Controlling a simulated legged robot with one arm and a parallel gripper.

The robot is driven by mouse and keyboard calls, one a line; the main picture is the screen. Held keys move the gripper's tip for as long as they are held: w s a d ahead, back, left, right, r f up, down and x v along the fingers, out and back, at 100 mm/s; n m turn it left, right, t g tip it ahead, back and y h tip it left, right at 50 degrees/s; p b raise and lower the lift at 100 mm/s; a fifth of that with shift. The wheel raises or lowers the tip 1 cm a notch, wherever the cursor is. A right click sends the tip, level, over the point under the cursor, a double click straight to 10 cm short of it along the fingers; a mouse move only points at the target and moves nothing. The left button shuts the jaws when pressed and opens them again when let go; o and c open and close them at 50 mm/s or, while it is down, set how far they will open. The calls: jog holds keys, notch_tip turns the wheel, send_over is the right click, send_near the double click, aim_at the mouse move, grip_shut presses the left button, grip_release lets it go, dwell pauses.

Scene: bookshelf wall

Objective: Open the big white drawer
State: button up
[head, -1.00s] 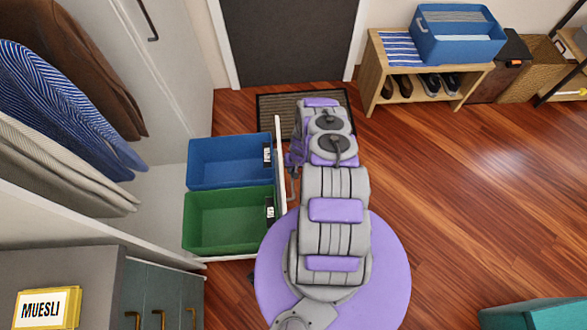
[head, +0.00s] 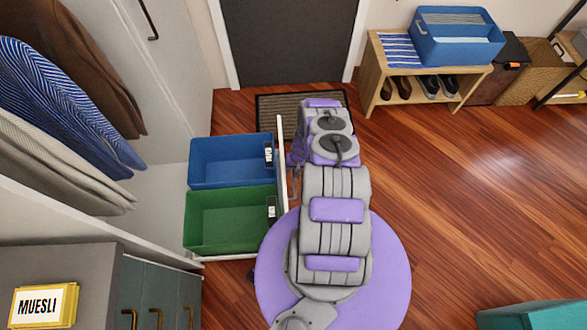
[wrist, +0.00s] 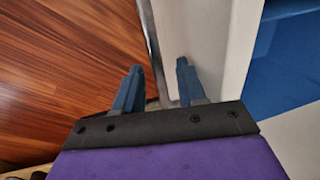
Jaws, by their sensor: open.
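The big white drawer (head: 282,150) stands pulled out from the wardrobe on the left, with a blue bin and a green bin inside. Its white front panel also shows in the wrist view (wrist: 215,50), at the right of the fingers. A metal bar handle (wrist: 153,45) runs along the front and passes between the two fingers. My gripper (wrist: 158,68) is open around the bar, with the right finger between bar and panel. In the head view my arm mostly hides the gripper.
The blue bin (head: 225,160) and green bin (head: 228,220) fill the drawer. Clothes (head: 60,110) hang at the left. A doormat (head: 275,108) lies behind the drawer by the dark door. A wooden bench (head: 425,75) stands at the back right. The wood floor (head: 470,200) at right is clear.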

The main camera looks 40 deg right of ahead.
notch_tip(320, 180, up, 17)
jog(key=s+d+p, duration=0.2)
jog(key=p, duration=0.4)
jog(key=shift+d, duration=0.4)
